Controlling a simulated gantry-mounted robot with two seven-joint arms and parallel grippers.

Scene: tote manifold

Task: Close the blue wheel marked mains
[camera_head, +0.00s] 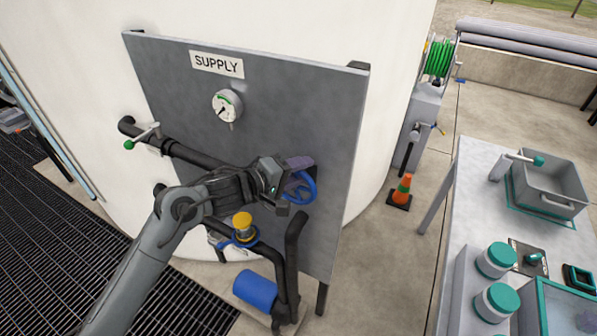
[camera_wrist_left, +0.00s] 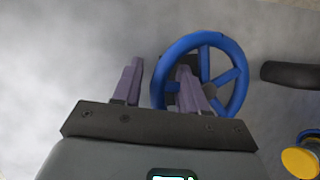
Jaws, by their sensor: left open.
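The blue wheel (camera_head: 308,188) is on the right part of the grey supply panel, partly hidden behind my left gripper (camera_head: 294,184). No mains marking can be read on it. In the left wrist view the spoked wheel (camera_wrist_left: 240,72) faces me, right of centre. My left gripper (camera_wrist_left: 160,75) is open, with two purple fingers. One finger is left of the rim, and the other overlaps the spokes near the hub. The left part of the rim appears between them. I cannot tell whether either finger touches it. My right gripper is not in view.
Dark pipes (camera_head: 190,153) run across the panel (camera_head: 290,100), with a green-tipped lever (camera_head: 130,145) and a gauge (camera_head: 227,106). A yellow-capped fitting (camera_head: 242,226) sits below the gripper. A workbench (camera_head: 470,180) with a grey tote (camera_head: 553,185) stands right, beyond an orange cone (camera_head: 402,190).

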